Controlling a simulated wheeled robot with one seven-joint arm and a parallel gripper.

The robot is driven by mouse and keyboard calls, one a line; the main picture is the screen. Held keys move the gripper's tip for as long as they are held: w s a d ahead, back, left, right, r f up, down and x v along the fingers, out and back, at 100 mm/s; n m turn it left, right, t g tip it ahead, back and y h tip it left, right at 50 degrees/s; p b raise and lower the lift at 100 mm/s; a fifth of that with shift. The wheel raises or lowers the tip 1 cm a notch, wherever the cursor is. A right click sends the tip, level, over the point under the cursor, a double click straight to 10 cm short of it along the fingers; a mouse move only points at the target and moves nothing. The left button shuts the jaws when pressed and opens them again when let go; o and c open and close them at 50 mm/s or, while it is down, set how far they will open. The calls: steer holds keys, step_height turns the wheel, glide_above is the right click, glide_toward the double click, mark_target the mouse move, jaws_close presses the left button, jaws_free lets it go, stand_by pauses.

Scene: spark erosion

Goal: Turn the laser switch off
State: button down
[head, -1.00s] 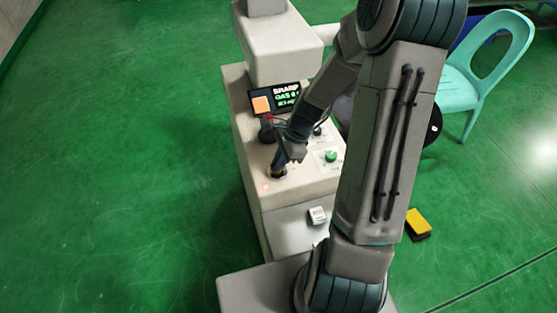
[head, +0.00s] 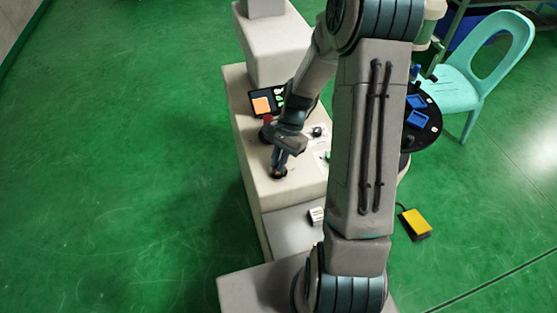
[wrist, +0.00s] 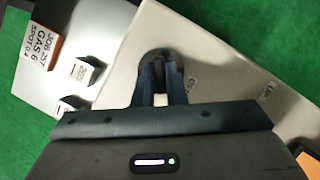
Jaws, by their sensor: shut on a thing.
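The laser switch (head: 275,175) is a small dark round knob on the pale top of the machine (head: 262,200), near its front left. In the wrist view the dark knob (wrist: 160,53) sits at the fingertips and is partly covered by them. My gripper (head: 280,168) points down and is shut on the knob; its two fingers (wrist: 161,70) also show in the wrist view, one on each side. A partly hidden printed label (wrist: 194,84) lies to the right of the knob. No red light shows on the panel beside the switch.
A screen (head: 265,102) stands behind my gripper, partly covered by my arm. A black knob (head: 317,131) is to the right. A white block (head: 317,215) sits on the lower front. A yellow pedal (head: 416,222) and turquoise chair (head: 470,80) stand right. The floor at left is clear.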

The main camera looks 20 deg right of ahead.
steer(key=n+h, duration=0.1)
steer(key=n, duration=0.1)
steer(key=n+g, duration=0.1)
steer(key=n, duration=0.2)
steer(key=shift+w+a+n+h, duration=0.15)
steer(key=shift+n+h, duration=0.15)
steer(key=shift+h, duration=0.1)
steer(key=n+h, duration=0.1)
steer(key=n, duration=0.1)
steer(key=n+h+b, duration=0.1)
steer(key=n, duration=0.2)
steer(key=shift+a+g, duration=0.1)
steer(key=shift+g, duration=0.3)
steer(key=shift+n, duration=0.4)
steer(key=c, duration=1.5)
jaws_free()
steer(key=v, duration=1.4)
steer(key=shift+b, duration=0.3)
